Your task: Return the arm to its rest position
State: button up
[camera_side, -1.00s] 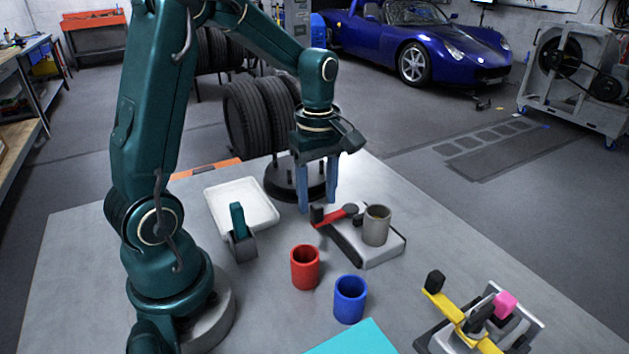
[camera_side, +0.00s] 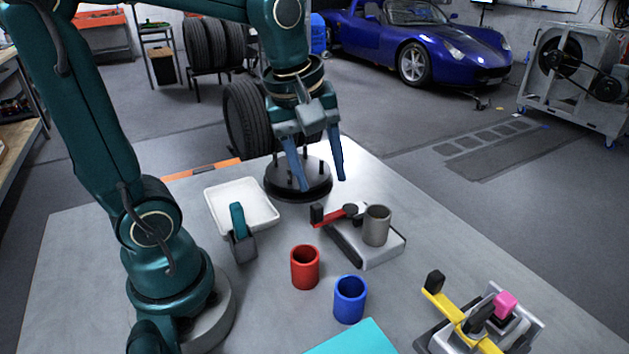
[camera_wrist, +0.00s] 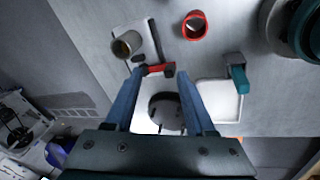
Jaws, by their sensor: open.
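My gripper (camera_side: 323,184) is open and empty. In the side view its blue fingers hang in the air in front of the round black hub with upright studs (camera_side: 285,190), near the table's back edge. In the wrist view the spread fingers of my gripper (camera_wrist: 166,80) frame the round black hub (camera_wrist: 160,100), which they partly hide. A grey device with a red lever (camera_side: 338,215) stands just to the right and in front of the hub, with a grey cup (camera_side: 377,226) on it. My arm is raised and bent over the table.
A white tray (camera_side: 262,221) and a teal-handled tool (camera_side: 240,235) lie left of the red-lever device. A red cup (camera_side: 305,267), a blue cup (camera_side: 350,299) and a cyan sheet (camera_side: 352,338) are in front. A yellow-lever clamp (camera_side: 470,325) is at the right. The table's right back part is clear.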

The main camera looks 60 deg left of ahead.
jog(key=s+d+m+t, duration=0.2)
jog(key=s+m, duration=0.5)
jog(key=m, duration=0.6)
jog(key=shift+d+f+m+t, duration=0.3)
jog(key=shift+d+f, duration=0.05)
jog(key=shift+d, duration=0.55)
